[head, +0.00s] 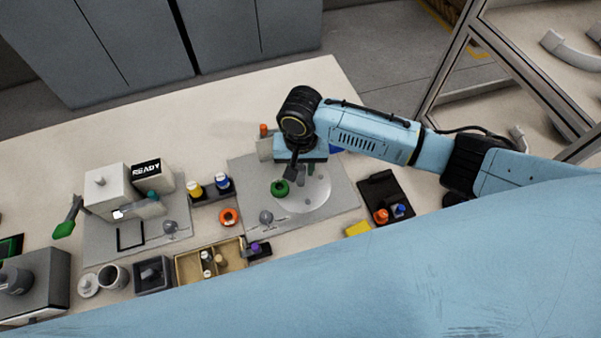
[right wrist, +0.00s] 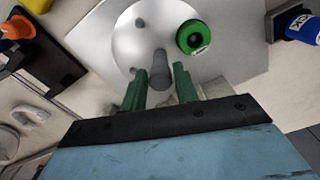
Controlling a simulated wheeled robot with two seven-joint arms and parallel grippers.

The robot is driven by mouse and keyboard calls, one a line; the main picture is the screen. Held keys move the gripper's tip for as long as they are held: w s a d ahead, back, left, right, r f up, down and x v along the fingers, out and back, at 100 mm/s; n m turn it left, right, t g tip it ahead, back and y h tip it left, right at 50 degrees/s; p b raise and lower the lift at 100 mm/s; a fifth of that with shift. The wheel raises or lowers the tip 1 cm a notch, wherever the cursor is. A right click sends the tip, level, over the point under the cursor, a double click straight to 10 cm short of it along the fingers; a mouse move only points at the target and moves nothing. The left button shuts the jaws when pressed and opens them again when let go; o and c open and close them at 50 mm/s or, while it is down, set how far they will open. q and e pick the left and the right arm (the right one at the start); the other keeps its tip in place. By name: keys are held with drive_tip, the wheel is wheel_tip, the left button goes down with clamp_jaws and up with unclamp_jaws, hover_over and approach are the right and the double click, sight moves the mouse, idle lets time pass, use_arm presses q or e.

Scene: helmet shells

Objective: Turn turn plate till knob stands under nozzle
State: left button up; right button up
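The turn plate is a pale round disc (head: 318,193) set in a grey base board (head: 345,203); the disc also shows in the right wrist view (right wrist: 120,45). A grey upright knob (right wrist: 160,66) stands on it. My right gripper (right wrist: 160,78) is over the disc with its green fingers apart on either side of the knob's near end; gaps show, and I cannot tell any contact. It also shows in the head view (head: 294,174). A green ring-shaped piece (head: 280,188) sits on the disc, beside the knob in the wrist view. I cannot make out the nozzle; my right arm covers the back of this station.
Left of the plate are an orange ring (head: 229,217) and yellow and blue bottles. A grey ball-topped lever (head: 266,217) stands at the board's front. A black tray (head: 382,199) lies to the right. A machine with a READY sign (head: 146,169) stands left.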

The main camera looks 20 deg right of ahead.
sight(301, 174)
drive_tip(key=shift+f, duration=1.6)
clamp_jaws()
